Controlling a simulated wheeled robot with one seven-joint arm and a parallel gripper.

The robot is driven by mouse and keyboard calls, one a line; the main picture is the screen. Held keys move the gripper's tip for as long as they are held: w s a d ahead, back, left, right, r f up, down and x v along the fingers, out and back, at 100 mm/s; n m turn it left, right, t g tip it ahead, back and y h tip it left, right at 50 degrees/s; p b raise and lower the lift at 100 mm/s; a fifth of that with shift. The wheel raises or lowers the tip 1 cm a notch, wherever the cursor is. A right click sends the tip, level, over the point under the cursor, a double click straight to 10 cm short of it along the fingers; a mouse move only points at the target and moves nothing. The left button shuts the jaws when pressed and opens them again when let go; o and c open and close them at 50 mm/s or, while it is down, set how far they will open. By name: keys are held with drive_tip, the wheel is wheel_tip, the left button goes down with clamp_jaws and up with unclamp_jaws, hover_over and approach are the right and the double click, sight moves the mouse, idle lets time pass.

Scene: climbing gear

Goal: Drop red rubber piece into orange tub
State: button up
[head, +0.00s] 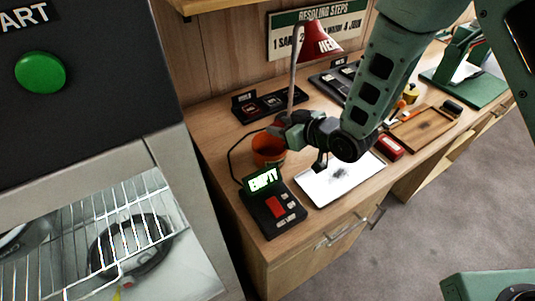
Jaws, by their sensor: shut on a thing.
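The orange tub (268,149) stands on the wooden bench, behind the small device with the lit "EMPTY" sign. My gripper (280,128) is at the tub's upper right, with its fingertips over or close to the tub's rim. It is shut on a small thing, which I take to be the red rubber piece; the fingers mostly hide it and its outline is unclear. The inside of the tub is largely hidden from this angle.
The device with the "EMPTY" sign (263,180) stands in front of the tub. A white sheet (340,182) lies to the right, beneath my arm. A red lamp (318,40) rises behind. Black trays (270,102) and a wooden tray (424,128) occupy other bench areas.

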drive_tip(key=o, duration=1)
drive_tip(key=p+v, duration=1.3)
drive_tip(key=v, duration=0.4)
drive_tip(key=shift+d, duration=0.2)
drive_tip(key=shift+s, duration=0.1)
